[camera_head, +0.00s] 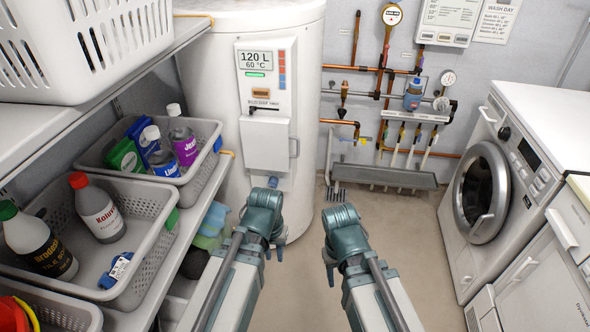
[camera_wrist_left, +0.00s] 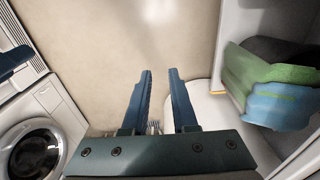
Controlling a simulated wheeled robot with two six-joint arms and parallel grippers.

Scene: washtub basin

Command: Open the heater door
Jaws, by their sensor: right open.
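The heater (camera_head: 215,110) is a large white cylinder at the back, with a display panel reading 120 L and 60 °C. Its door (camera_head: 265,145) is a white rectangular panel below the display, with a vertical handle (camera_head: 294,147) on its right side. The door looks shut. My left gripper (camera_head: 276,245) is in front of and below the door, apart from the handle. In the left wrist view its two fingers (camera_wrist_left: 160,75) are apart with nothing between them. My right gripper (camera_head: 331,272) is to the right over the floor, open, its fingers mostly hidden by the wrist.
Shelves at left hold grey baskets (camera_head: 150,235) with bottles and boxes. A white laundry basket (camera_head: 85,45) is on the upper shelf. Pipes and gauges (camera_head: 390,95) are on the back wall. A washing machine (camera_head: 500,190) stands at right. The middle floor (camera_head: 300,290) is clear.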

